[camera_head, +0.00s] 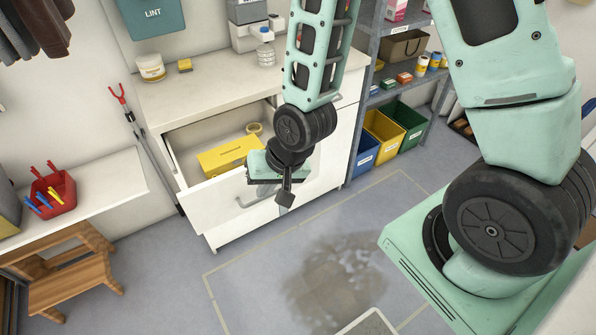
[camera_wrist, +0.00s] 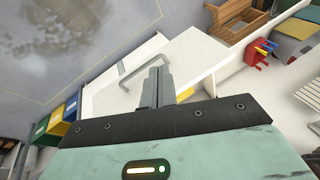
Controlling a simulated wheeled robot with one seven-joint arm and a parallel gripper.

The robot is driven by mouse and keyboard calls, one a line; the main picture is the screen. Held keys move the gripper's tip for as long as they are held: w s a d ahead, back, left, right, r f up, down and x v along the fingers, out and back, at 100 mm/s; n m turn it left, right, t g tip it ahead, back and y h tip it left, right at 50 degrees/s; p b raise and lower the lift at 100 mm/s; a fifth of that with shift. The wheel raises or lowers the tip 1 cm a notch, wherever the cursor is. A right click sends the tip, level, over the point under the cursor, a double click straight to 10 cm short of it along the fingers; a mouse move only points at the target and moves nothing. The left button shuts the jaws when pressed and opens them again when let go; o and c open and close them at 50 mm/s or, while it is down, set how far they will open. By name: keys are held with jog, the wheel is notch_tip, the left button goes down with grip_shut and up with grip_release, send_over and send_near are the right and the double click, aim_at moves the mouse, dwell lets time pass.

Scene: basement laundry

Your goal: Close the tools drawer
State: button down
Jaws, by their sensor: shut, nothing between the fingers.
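The tools drawer (camera_head: 215,208) is a white drawer pulled out of the white cabinet (camera_head: 220,83). Its grey bar handle (camera_head: 255,199) is on the front face. It holds a yellow box (camera_head: 228,157) and a yellowish roll (camera_head: 254,128). My gripper (camera_head: 285,199) is shut and empty, pointing down by the right part of the drawer front, near the handle. In the wrist view my shut fingers (camera_wrist: 158,82) overlap the drawer front beside the handle (camera_wrist: 133,66). I cannot tell whether they touch it.
A bottle (camera_head: 266,48), a tub (camera_head: 150,67) and a yellow sponge (camera_head: 185,65) are on the countertop. Blue, yellow and green bins (camera_head: 383,135) are on the right. A wooden step stool (camera_head: 70,262) is at the left. The floor before the cabinet has a wet patch (camera_head: 335,280).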

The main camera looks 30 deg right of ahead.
jog(key=s+d+f+m+t+h+p, duration=0.1)
jog(key=d+f+m+t+h+p, duration=0.2)
jog(key=d+m, duration=0.45)
jog(key=d+f+m+t+p, duration=0.3)
jog(key=d+f+m, duration=0.2)
jog(key=d+m, duration=0.25)
jog(key=w+r+b+x, duration=0.2)
jog(key=b+x, duration=0.5)
jog(key=x, duration=0.5)
jog(key=shift+w+a+f, duration=0.25)
jog(key=shift+a, duration=0.1)
